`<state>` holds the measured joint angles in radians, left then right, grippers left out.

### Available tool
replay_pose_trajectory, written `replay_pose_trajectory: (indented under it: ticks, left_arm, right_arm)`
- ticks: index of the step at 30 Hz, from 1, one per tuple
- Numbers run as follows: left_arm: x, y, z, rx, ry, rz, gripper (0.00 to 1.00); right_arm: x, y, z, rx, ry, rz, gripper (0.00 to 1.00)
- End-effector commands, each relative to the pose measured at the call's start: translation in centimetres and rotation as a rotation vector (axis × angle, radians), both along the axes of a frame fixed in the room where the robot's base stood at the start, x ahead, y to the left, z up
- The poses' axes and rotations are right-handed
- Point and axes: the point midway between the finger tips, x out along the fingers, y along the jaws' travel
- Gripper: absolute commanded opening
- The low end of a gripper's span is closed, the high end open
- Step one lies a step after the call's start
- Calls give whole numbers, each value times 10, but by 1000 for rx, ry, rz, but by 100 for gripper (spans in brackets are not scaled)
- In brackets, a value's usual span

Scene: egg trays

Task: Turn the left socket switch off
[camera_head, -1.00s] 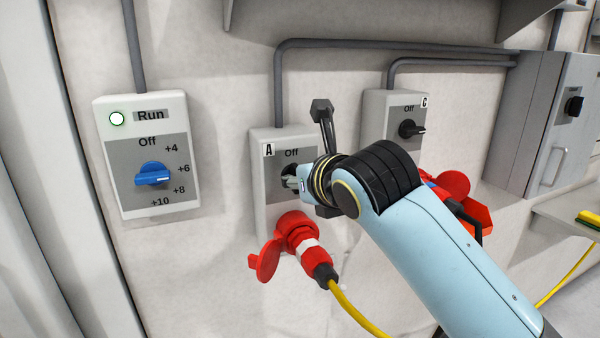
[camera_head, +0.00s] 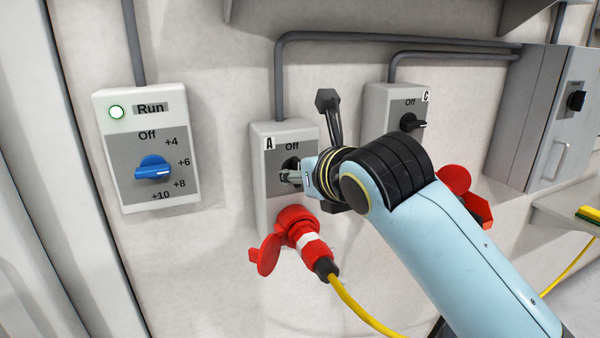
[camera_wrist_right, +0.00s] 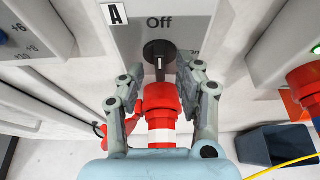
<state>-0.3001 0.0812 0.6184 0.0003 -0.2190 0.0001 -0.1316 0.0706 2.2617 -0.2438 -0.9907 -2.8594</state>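The left socket box (camera_head: 270,145), labelled A with "Off" at its top, is on the wall. Its black rotary switch (camera_wrist_right: 158,49) shows in the right wrist view, with its white mark pointing down, away from "Off". In the head view the switch is partly hidden by my right gripper (camera_head: 291,178). In the wrist view this gripper (camera_wrist_right: 160,76) is open, its fingers apart on either side just below the switch, with nothing visible between the tips touching them. A red plug (camera_head: 300,232) with a yellow cable sits in the socket below. My left gripper is not in view.
A second socket box C (camera_head: 377,103) with a black switch (camera_head: 411,122) is to the right. A control box with a blue knob (camera_head: 153,170) and a lit Run lamp is to the left. A grey cabinet (camera_head: 545,120) stands far right.

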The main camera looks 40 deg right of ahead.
Motion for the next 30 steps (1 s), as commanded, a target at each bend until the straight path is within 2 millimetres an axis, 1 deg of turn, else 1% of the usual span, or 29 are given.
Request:
replay_pose_trajectory:
  ticks: [3,6,10,14,30]
  left_arm:
    - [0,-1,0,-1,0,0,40]
    - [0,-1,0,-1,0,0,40]
    - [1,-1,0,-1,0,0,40]
    - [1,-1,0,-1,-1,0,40]
    - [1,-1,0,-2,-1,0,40]
  right_arm:
    - [-21,5,8,2,2,-1,35]
    - [-36,9,15,2,1,-1,35]
    - [-48,12,20,0,1,0,35]
    - [-53,13,22,0,2,0,35]
    - [-53,13,20,17,3,-7,35]
